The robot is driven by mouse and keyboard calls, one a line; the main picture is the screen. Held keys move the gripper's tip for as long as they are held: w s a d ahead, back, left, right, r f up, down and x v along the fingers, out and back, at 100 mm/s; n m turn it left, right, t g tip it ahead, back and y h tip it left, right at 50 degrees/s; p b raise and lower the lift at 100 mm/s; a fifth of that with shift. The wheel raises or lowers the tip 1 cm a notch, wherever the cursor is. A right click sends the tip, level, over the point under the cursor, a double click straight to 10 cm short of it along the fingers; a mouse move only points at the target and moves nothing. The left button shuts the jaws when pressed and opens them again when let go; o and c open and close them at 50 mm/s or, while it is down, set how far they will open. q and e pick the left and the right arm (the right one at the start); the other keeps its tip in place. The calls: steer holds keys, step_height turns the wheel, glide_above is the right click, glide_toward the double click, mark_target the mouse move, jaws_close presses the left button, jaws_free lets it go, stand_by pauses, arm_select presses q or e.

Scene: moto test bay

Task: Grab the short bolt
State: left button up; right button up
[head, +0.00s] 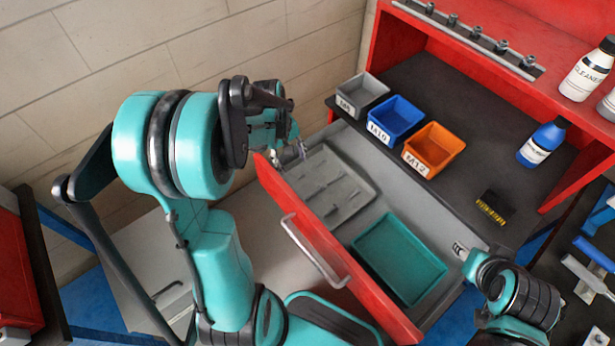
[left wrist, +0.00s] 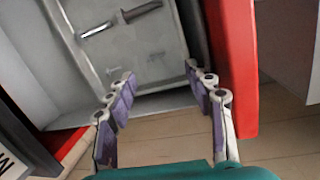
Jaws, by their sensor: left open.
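The open red drawer (head: 320,262) holds a grey tray (head: 345,207) with slots and small grey parts in it. In the left wrist view a long bolt-like part with a dark middle (left wrist: 121,20) lies in the tray. Two much smaller shapes (left wrist: 112,70) lie nearer my fingers; I cannot tell whether one is the short bolt. My left gripper (head: 290,153) is at the drawer's far left corner, open and empty. In the wrist view its fingers (left wrist: 160,72) spread over the tray's near edge and the floor. My right gripper (head: 460,249) is by the drawer's right side, its jaws unclear.
A teal tray (head: 400,258) fills the drawer's right part. Grey (head: 362,92), blue (head: 395,118) and orange (head: 433,148) bins stand on the dark shelf above, with a blue bottle (head: 541,143) and a brush (head: 491,207). The red drawer front (left wrist: 236,70) stands close beside my left fingers.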

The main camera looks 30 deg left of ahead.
mark_target(300, 177)
arm_select(q)
step_height(300, 177, down, 2)
steer(key=shift+w+f+b, duration=0.15)
steer(key=shift+f+b, duration=0.05)
steer(key=shift+b, duration=0.2)
steer(key=shift+d+f, duration=0.2)
steer(key=shift+f, duration=0.05)
steer(key=f+b, duration=0.2)
steer(key=f, duration=0.1)
steer(key=w+d+f, duration=0.1)
steer(key=shift+f+b, duration=0.15)
steer(key=shift+b, duration=0.25)
steer(key=c, duration=0.8)
